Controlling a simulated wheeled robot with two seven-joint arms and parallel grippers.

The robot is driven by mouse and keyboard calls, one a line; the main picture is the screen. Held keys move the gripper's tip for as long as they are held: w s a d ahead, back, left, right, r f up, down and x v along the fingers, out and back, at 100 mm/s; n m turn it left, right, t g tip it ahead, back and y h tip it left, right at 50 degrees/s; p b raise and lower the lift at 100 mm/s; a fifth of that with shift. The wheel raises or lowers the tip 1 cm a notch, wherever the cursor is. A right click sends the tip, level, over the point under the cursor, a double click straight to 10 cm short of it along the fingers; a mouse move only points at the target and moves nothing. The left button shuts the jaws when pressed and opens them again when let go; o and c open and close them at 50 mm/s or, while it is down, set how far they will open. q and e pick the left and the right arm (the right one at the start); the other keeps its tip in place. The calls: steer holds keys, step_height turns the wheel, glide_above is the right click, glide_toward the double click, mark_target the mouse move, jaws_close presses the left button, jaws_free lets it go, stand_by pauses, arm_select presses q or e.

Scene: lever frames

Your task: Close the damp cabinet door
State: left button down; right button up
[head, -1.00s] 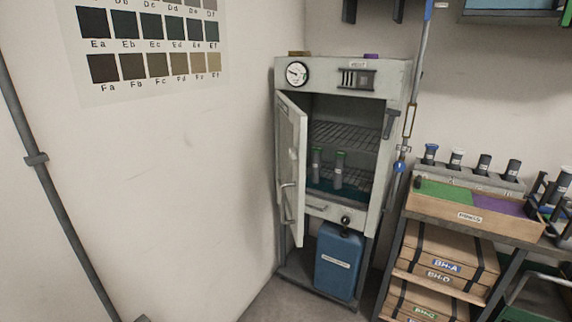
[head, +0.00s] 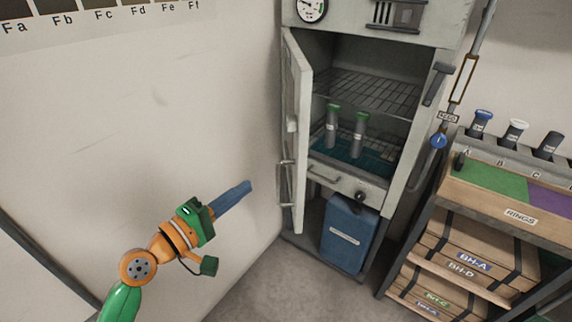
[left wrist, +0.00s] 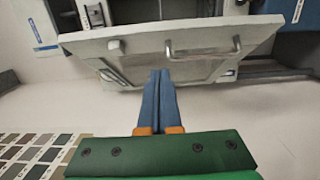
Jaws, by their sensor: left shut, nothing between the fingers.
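The grey damp cabinet (head: 405,40) stands in the corner with its door (head: 296,130) swung open to the left, edge toward me. A bar handle (head: 286,185) is on the door. My left gripper (head: 248,186) is shut and empty, to the left of the door near the wall. In the left wrist view, its blue fingers (left wrist: 160,75) point at the door panel (left wrist: 185,42), and the door's handle (left wrist: 203,48) shows beyond them. I cannot tell whether the fingertips touch the door. My right gripper is in neither view.
Inside the cabinet are wire shelves (head: 365,88) and two green-capped tubes (head: 358,135). A blue canister (head: 348,235) stands below. A rack of wooden boxes (head: 455,255) stands to the right. The wall (head: 180,110) is close on the left; the floor in front is clear.

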mark_target(297, 163)
arm_select(q)
steer(key=w+d, duration=0.2)
steer(key=d, duration=0.1)
steer(key=w+d+p, duration=0.1)
steer(key=w+d, duration=0.1)
steer(key=d, duration=0.1)
steer(key=w+d+p, duration=0.1)
steer(key=w+d, duration=0.1)
steer(key=shift+d, duration=0.4)
steer(key=shift+w+d, duration=0.1)
